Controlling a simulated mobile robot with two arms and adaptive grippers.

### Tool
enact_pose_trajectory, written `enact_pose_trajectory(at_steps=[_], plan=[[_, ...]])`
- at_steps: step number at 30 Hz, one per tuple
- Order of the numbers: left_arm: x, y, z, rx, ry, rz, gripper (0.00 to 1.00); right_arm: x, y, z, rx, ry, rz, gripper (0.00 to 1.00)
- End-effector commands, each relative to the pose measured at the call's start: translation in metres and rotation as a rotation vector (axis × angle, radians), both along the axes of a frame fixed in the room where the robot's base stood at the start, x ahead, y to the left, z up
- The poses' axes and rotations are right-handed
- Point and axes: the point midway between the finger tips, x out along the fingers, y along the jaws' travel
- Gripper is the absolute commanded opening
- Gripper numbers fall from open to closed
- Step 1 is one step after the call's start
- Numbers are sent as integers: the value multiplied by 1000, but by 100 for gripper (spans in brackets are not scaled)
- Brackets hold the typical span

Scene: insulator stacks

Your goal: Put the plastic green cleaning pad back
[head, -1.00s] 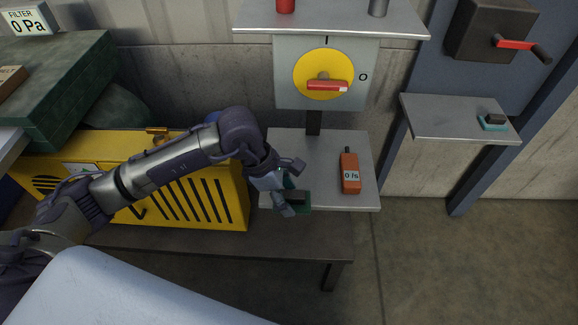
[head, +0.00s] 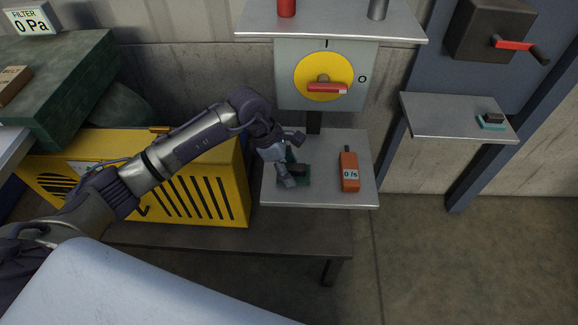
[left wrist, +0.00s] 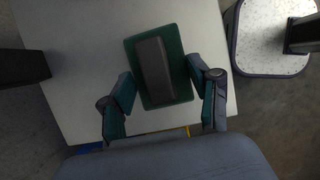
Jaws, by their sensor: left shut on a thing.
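The green cleaning pad (head: 303,181), a flat green plate with a dark block handle, is at the left part of the small grey shelf (head: 330,192) below the yellow dial. My left gripper (head: 292,160) is shut on the pad and partly hides it in the head view. In the left wrist view the pad (left wrist: 183,92) lies between the two fingers of my left gripper (left wrist: 163,88), over the pale shelf surface (left wrist: 80,60). Whether the pad touches the shelf I cannot tell. My right gripper is not in view.
An orange meter (head: 349,172) reading "0 /s" lies on the same shelf, right of the pad. A teal pad with a dark handle (head: 492,122) lies on the right shelf (head: 440,118). A yellow slotted box (head: 190,185) stands left. A dial panel (head: 290,90) rises behind.

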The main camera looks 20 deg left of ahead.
Motion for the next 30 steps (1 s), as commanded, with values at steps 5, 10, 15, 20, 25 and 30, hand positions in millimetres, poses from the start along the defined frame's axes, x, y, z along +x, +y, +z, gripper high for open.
enact_pose_trajectory(at_steps=[5, 10, 15, 20, 25, 30], plan=[[0, 0, -2, 0, 0, 0, 75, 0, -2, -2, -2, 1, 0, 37], [0, 0, -2, 0, 0, 0, 87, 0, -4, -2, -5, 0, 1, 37], [0, 0, -2, 0, 0, 0, 87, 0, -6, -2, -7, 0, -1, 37], [0, 2, 5, 1, -2, 1, 87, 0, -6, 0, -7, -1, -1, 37], [-3, 14, 32, 3, -6, 0, 87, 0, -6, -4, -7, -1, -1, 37], [-7, 27, 67, 1, -5, 1, 87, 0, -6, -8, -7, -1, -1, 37]])
